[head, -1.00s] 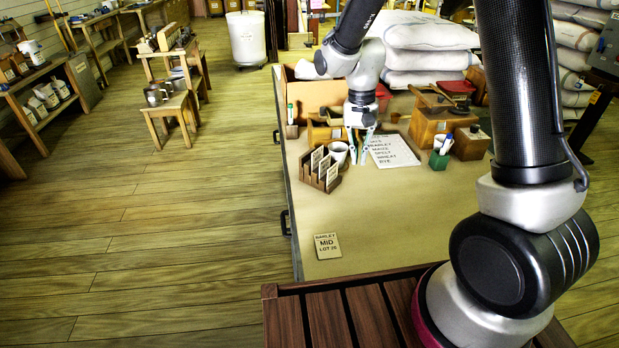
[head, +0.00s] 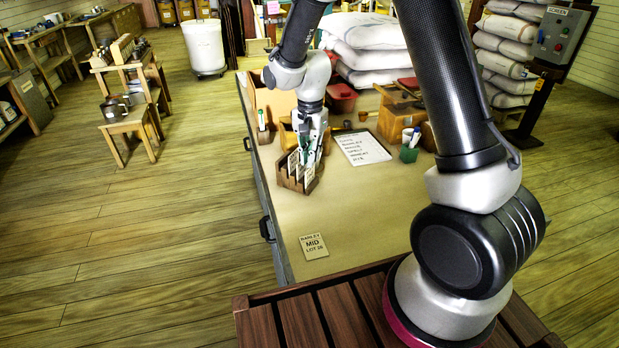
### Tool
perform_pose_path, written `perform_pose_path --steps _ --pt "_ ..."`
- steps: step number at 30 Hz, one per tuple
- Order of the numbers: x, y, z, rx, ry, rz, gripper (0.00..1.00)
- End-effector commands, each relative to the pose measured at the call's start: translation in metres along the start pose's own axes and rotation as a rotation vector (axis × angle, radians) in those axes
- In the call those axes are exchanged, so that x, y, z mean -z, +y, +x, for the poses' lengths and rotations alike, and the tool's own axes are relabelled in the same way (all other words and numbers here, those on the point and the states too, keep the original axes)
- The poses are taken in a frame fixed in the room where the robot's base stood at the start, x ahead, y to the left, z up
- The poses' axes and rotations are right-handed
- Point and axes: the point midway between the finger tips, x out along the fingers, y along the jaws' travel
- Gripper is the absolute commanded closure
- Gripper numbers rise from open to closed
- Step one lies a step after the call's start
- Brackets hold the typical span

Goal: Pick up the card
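A tan card (head: 313,246) printed "BARLEY MID LOT 26" lies flat near the left front of the table. More pale cards (head: 294,163) stand tilted in the slots of a small wooden rack (head: 296,182) farther back. My gripper (head: 308,160) points down at the rack's right rear side, close to the cards. Its fingertips overlap the cards in this view. I cannot tell whether it touches or holds one, or how far its fingers are apart. The flat card is well clear of my gripper.
On the table (head: 350,215), a printed sheet (head: 361,147) lies right of my gripper. A green pen cup (head: 409,153), wooden boxes (head: 398,117) and a red container (head: 342,98) stand behind and right. The table's front middle is clear.

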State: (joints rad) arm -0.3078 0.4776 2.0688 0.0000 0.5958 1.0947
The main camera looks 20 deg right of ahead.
Motion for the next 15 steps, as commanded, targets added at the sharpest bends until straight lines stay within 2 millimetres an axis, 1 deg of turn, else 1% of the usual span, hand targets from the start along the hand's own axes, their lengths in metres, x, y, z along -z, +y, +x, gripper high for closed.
perform_pose_path --steps 3,7,10,15 --pt "-0.003 0.001 0.019 -0.003 -0.001 -0.001 0.92" --pt "-0.004 0.001 0.038 -0.003 -0.001 -0.001 0.92" --pt "-0.003 0.001 0.046 -0.001 -0.001 -0.001 0.92" --pt "-0.003 0.001 0.048 0.0 0.0 -0.001 0.92"
